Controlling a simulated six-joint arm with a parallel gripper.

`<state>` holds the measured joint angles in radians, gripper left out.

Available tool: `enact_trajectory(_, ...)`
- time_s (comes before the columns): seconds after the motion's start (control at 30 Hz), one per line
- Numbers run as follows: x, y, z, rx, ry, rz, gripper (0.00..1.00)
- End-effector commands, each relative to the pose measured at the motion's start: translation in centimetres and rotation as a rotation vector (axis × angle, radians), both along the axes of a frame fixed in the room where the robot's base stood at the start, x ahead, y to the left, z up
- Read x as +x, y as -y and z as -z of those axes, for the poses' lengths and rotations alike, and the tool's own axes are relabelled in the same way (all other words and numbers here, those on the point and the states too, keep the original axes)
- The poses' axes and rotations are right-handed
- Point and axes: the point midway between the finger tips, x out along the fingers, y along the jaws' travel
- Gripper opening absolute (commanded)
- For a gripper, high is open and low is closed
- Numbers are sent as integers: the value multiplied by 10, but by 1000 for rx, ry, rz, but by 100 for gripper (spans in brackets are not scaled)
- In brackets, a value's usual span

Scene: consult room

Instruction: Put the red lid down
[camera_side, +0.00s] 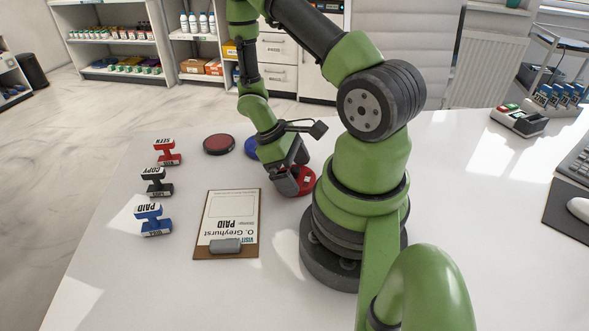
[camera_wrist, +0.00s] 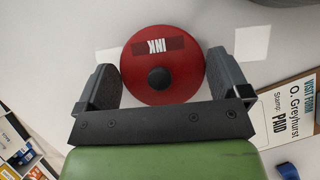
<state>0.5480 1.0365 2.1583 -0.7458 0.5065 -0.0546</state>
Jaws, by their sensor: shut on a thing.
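The red lid (camera_side: 305,180) is a round red disc; in the wrist view the lid (camera_wrist: 138,78) shows a black knob and a dark label reading INK. My gripper (camera_side: 290,182) is shut on it, with one finger on each side of its rim in the wrist view (camera_wrist: 168,80). The lid is low over the white table, close to my base; whether it touches the table I cannot tell. An open round pad with a dark red face (camera_side: 219,144) lies farther back to the left. A blue round thing (camera_side: 251,148) beside it is partly hidden by my arm.
Three stamps stand at the table's left: red (camera_side: 167,152), black (camera_side: 157,182) and blue (camera_side: 152,219). A clipboard (camera_side: 200,246) with a form marked PAID lies in front of my gripper. Bare table lies between the stamps and the clipboard. A keyboard (camera_side: 577,160) is far right.

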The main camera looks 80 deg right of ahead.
Motion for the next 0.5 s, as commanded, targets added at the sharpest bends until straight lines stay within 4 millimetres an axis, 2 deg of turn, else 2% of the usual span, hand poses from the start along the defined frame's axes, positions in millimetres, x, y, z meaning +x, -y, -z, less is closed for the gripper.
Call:
enact_trajectory(0.17,0,0,3,0,0,-1,68)
enact_trajectory(0.2,0,0,3,0,1,-1,100)
enact_trajectory(0.5,0,0,-1,0,0,1,100)
